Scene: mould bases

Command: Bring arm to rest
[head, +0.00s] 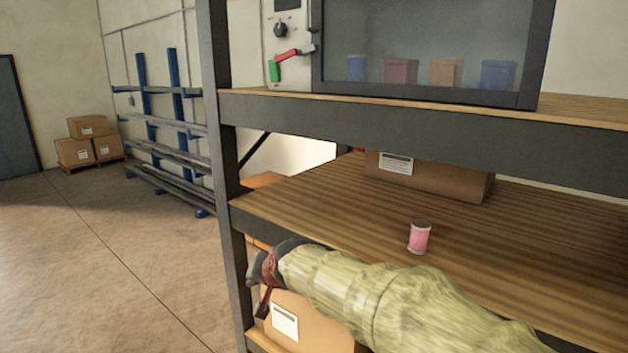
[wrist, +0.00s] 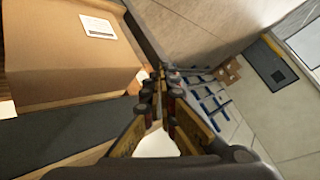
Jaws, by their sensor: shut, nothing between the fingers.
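My arm, in a pale yellow-green sleeve, reaches across the front of the shelf unit in the head view. My gripper (head: 262,283) is at its left end, in front of the unit's left post and just off the lower shelf. In the wrist view my gripper (wrist: 160,85) has its fingers together with nothing visible between them. A cardboard box (wrist: 70,50) with a white label lies to the left of the fingers there, apart from them.
A pink spool (head: 419,238) stands on the middle shelf (head: 330,205), behind my arm. A box (head: 430,178) lies farther back. A glass-fronted cabinet (head: 430,50) stands above. Blue racks (head: 160,120) and stacked boxes (head: 88,140) stand far left. Open floor (head: 90,260) lies left.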

